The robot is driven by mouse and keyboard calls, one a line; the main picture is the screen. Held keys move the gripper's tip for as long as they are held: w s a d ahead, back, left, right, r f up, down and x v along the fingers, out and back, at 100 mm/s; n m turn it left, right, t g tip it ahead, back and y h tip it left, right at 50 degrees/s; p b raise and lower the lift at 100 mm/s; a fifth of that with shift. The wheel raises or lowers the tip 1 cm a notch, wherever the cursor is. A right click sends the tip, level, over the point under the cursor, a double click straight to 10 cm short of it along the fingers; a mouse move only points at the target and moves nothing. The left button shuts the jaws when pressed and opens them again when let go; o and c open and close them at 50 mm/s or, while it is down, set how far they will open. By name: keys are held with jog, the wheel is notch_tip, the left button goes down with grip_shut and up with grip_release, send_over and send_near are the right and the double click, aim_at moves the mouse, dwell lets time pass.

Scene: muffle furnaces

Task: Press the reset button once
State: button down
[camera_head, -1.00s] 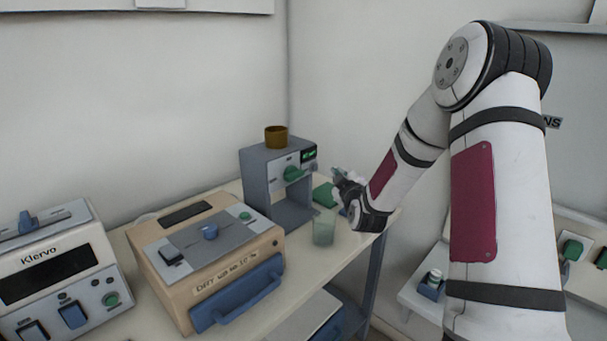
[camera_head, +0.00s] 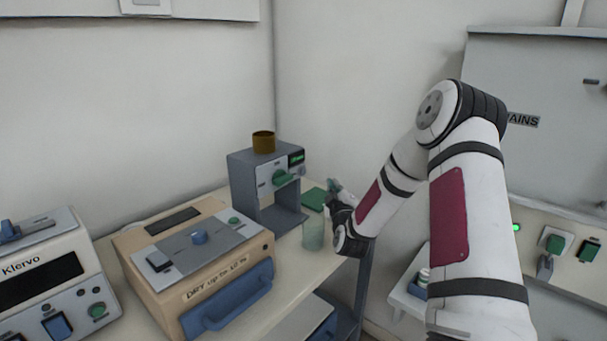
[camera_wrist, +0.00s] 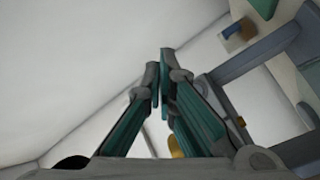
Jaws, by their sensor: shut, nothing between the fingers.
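No button with a readable reset label shows, so I cannot tell which one it is. The white Klervo unit (camera_head: 75,238) at the left has a green round control (camera_head: 98,310) and a blue switch (camera_head: 57,326). My gripper (camera_head: 333,187) is above the bench's right end, right of the grey machine (camera_head: 240,185), apart from the furnace. In the wrist view my gripper (camera_wrist: 162,62) is shut and empty, pointing towards pale wall.
A brown cup (camera_head: 264,142) tops the grey machine, which has a green knob (camera_head: 284,178). A greenish glass (camera_head: 313,235) and green pad (camera_head: 314,199) are near my gripper. A wall panel (camera_head: 575,235) with sockets and a green light (camera_head: 516,227) is at the right.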

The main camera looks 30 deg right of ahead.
jog(key=w+a+b, duration=0.2)
jog(key=w, duration=0.5)
jog(key=shift+w+a+b, duration=0.15)
jog(key=shift+a+b, duration=0.2)
jog(key=shift+b, duration=0.05)
dwell(1.1)
jog(key=shift+w+a+b, duration=0.15)
jog(key=shift+w+b, duration=0.2)
jog(key=shift+w, duration=0.05)
jog(key=shift+w+a+b, duration=0.15)
jog(key=shift+w+b, duration=0.2)
jog(key=shift+w, duration=0.1)
dwell(0.7)
jog(key=shift+s, duration=0.2)
jog(key=shift+s+d, duration=0.3)
jog(key=shift+s, duration=0.35)
jog(key=shift+s+d+p, duration=0.2)
jog(key=shift+s+d, duration=0.1)
jog(key=shift+s, duration=0.5)
jog(key=shift+s+d+p, duration=0.25)
jog(key=shift+s, duration=0.55)
jog(key=shift+s+d+p, duration=0.2)
jog(key=shift+s+d, duration=0.1)
jog(key=shift+s, duration=0.5)
